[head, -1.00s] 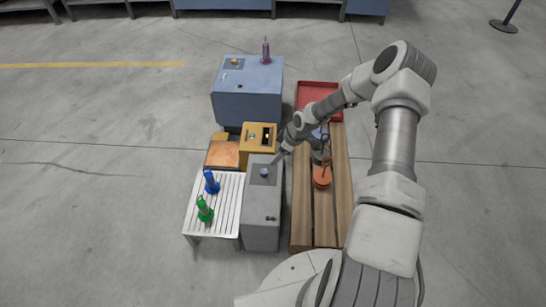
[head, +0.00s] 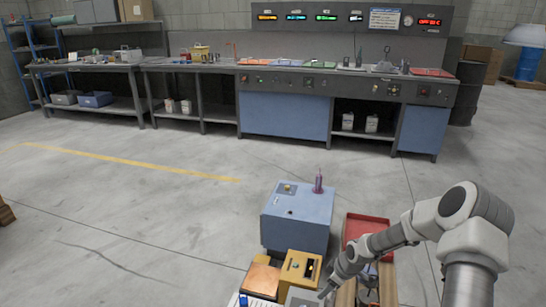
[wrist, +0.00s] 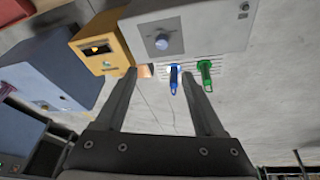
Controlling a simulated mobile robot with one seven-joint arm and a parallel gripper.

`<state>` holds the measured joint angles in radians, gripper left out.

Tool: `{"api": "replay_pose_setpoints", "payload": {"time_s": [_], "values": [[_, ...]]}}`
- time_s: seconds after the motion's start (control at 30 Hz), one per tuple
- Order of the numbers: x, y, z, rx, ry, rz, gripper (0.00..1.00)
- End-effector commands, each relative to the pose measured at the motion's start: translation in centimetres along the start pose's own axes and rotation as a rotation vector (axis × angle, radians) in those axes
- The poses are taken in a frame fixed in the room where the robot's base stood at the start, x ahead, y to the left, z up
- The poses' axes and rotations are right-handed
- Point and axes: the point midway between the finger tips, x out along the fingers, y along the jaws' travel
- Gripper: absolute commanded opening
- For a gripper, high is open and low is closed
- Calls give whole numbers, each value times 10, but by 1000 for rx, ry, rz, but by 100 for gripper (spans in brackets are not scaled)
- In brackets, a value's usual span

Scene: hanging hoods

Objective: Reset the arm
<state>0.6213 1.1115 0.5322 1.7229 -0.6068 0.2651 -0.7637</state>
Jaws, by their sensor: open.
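My arm reaches in from the right of the head view, bent down over the small group of boxes. My gripper (head: 325,291) is near the bottom edge there, above the grey box (head: 298,297). In the wrist view my gripper (wrist: 159,74) is open, its two dark fingers apart with nothing held between them. Beyond the fingertips are the grey box with a round knob (wrist: 185,30), a blue object (wrist: 174,78) and a green object (wrist: 205,72).
A blue box (head: 297,222) with a purple bottle-like item (head: 318,182), a yellow box (head: 299,268), a copper-topped block (head: 262,279) and a red tray (head: 364,226) stand close to my arm. A long workbench (head: 285,113) lines the back. Open floor lies left.

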Motion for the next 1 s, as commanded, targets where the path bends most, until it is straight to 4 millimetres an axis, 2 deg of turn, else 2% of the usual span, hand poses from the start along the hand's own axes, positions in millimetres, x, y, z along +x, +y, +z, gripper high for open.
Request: {"api": "replay_pose_setpoints", "payload": {"time_s": [0.03, 0.23, 0.47, 0.77, 1.0], "values": [[-18, 3, -6, -4, -22, 16, 71], [-85, 3, -18, 38, -116, 68, 71], [-165, -9, -31, 118, -195, 148, 71], [-265, -42, -43, 263, -236, 264, 71], [-335, -84, -46, 405, -211, 344, 71]]}}
